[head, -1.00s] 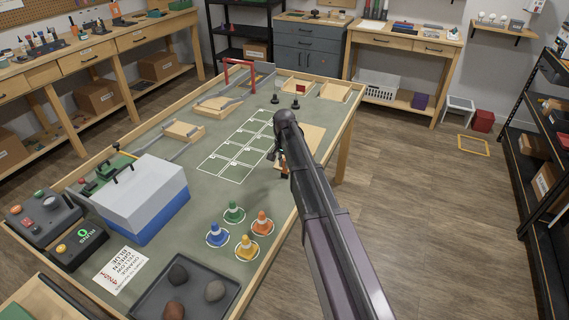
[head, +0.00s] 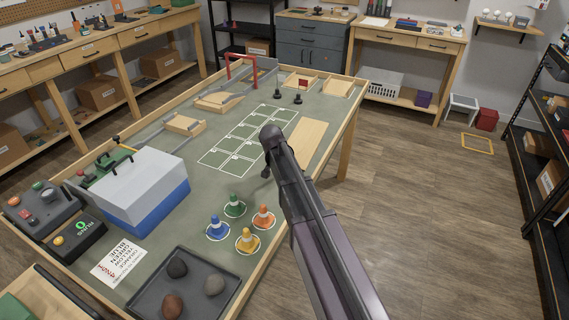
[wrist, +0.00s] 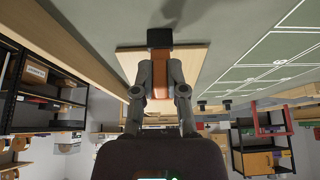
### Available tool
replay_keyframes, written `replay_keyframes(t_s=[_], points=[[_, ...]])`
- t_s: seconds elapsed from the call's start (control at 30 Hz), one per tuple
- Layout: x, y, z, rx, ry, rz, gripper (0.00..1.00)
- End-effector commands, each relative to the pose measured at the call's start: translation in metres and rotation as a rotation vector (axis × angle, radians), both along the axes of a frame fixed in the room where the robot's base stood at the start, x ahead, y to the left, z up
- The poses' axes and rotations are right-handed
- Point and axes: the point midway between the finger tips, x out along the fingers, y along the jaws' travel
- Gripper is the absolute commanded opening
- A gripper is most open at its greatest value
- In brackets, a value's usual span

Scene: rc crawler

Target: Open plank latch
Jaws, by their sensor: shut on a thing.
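A pale wooden plank (head: 312,140) lies flat at the right side of the green-topped table in the head view. In the wrist view the plank (wrist: 196,60) shows behind my fingers. My gripper (wrist: 159,68) is shut on an orange-brown piece (wrist: 159,74) with a black block (wrist: 159,38) at its far end. I cannot tell whether this piece is the latch, or whether it touches the plank. In the head view my arm hides most of the gripper and the held piece; only a small dark part shows at its left.
Coloured cones (head: 235,206) stand in white circles near the front. A tray with stones (head: 175,290) and a white-and-blue box (head: 148,185) are to the left. White-lined rectangles (head: 235,150) mark the table beside the plank. The table's right rim (head: 343,125) is close by.

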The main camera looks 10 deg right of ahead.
Motion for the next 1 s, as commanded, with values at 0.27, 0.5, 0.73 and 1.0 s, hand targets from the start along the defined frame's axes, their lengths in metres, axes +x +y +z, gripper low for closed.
replay_keyframes(t_s=[0.27,0.5,0.73,1.0], points=[[-0.0056,0.0015,-0.0033,-0.045,-0.058,-0.004,0.0],[-0.0051,0.0012,-0.0022,-0.049,-0.062,-0.004,0.0],[-0.0048,0.0012,-0.002,-0.049,-0.062,-0.004,0.46],[-0.0039,0.0017,-0.0018,-0.048,-0.064,-0.002,0.51]])
